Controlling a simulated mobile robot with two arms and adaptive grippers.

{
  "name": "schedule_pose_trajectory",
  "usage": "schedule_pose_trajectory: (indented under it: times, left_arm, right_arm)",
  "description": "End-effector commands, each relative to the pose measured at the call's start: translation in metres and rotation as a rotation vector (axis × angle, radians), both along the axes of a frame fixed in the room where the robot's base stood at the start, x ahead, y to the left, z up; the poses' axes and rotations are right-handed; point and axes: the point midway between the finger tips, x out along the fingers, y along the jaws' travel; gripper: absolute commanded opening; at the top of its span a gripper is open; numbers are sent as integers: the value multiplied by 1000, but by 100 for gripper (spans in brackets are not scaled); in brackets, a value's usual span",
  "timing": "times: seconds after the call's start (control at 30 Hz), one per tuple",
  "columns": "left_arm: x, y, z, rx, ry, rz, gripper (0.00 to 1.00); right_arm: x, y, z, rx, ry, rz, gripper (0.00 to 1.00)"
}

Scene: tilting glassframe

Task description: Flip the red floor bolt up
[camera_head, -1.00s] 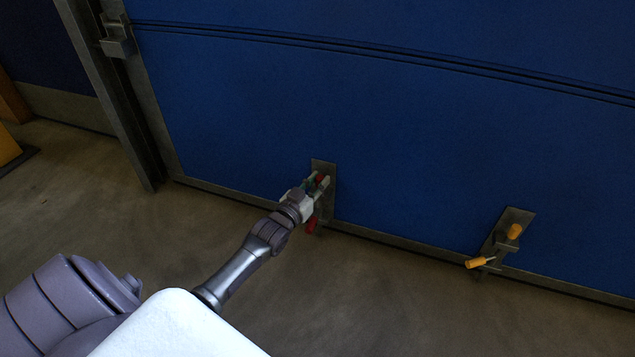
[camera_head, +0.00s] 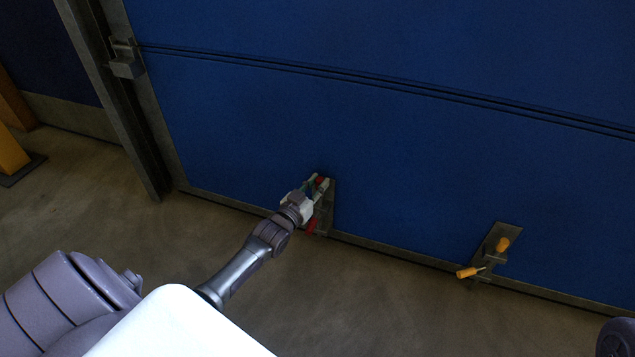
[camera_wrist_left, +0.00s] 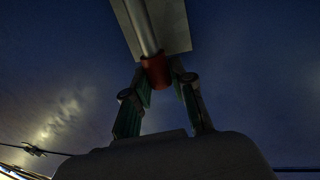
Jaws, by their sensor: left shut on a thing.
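The red floor bolt (camera_head: 312,226) is on a grey plate (camera_head: 329,200) at the bottom edge of the blue door. Red shows below my left gripper and also at its fingertips. My left gripper (camera_head: 320,184) is shut on the bolt, near the plate's top edge, and hides much of it. In the left wrist view a red sleeve (camera_wrist_left: 156,72) on a metal rod sits at the fingertips (camera_wrist_left: 160,86), with a pale plate behind. My right gripper is not in view.
The blue door (camera_head: 400,130) fills the back. A second floor bolt with yellow grips (camera_head: 502,244) is on its bottom edge to the right. A grey post (camera_head: 125,130) stands at the left, with a yellow object (camera_head: 12,152) beyond it. The concrete floor in front is clear.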

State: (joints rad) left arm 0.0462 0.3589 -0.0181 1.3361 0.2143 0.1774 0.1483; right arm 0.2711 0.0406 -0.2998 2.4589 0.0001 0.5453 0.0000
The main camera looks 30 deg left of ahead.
Motion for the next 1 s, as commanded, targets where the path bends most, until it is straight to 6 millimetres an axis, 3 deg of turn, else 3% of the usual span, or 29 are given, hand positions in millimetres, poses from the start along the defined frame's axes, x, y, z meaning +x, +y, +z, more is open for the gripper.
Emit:
schedule_pose_trajectory:
  times: [0.33, 0.37, 0.5, 0.83, 1.0]
  left_arm:
    - [1, 0, 7, 1, -15, -2, 0]
    - [1, 0, 7, 1, -15, -2, 27]
    - [1, 0, 6, 0, -11, -1, 50]
    - [-2, 0, 3, -1, -6, -1, 50]
    - [-24, -1, 2, -1, -4, -1, 50]
  right_arm:
    - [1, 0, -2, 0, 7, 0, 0]
    - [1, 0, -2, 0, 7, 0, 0]
    - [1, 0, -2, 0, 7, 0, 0]
    - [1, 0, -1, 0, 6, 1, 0]
    - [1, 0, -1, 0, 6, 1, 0]
